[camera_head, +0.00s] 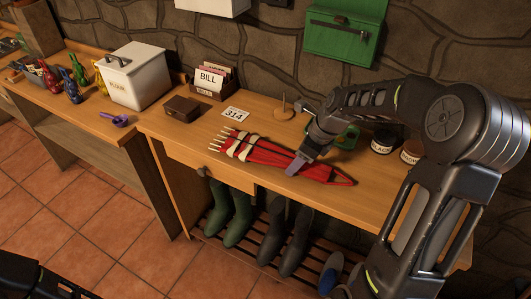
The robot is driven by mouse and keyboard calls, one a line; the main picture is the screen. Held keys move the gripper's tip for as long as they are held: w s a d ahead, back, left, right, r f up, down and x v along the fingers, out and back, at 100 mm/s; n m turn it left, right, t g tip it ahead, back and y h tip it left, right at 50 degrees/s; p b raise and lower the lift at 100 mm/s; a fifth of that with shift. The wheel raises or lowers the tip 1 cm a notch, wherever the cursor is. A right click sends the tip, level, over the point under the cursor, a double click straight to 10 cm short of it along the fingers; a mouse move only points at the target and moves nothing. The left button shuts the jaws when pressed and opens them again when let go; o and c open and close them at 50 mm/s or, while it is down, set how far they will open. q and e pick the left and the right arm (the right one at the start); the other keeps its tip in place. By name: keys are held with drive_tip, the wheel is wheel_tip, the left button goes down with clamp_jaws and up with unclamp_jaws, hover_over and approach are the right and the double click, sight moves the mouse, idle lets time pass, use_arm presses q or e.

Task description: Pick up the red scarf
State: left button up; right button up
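The red scarf (262,153) lies lengthwise on the wooden desk, with cream bands and a pale fringe at its left end. Its right end tapers to a point near the desk's front edge. My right arm reaches in from the right, and its gripper (295,168) points down at the right half of the scarf. One greyish fingertip shows against the red cloth. The other finger is hidden, so I cannot tell whether the cloth is between them. Only a dark part of my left arm shows at the bottom left corner; its gripper is out of view.
Behind the scarf are a "314" card (235,114), a wooden peg stand (283,112) and a green object (347,138). A small brown box (182,109) stands left, and dark jars (384,142) stand right. Boots (238,215) stand on a rack below.

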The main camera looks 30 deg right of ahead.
clamp_jaws()
wheel_tip(320, 180, up, 10)
drive_tip(key=shift+b, duration=0.4)
idle(0.6)
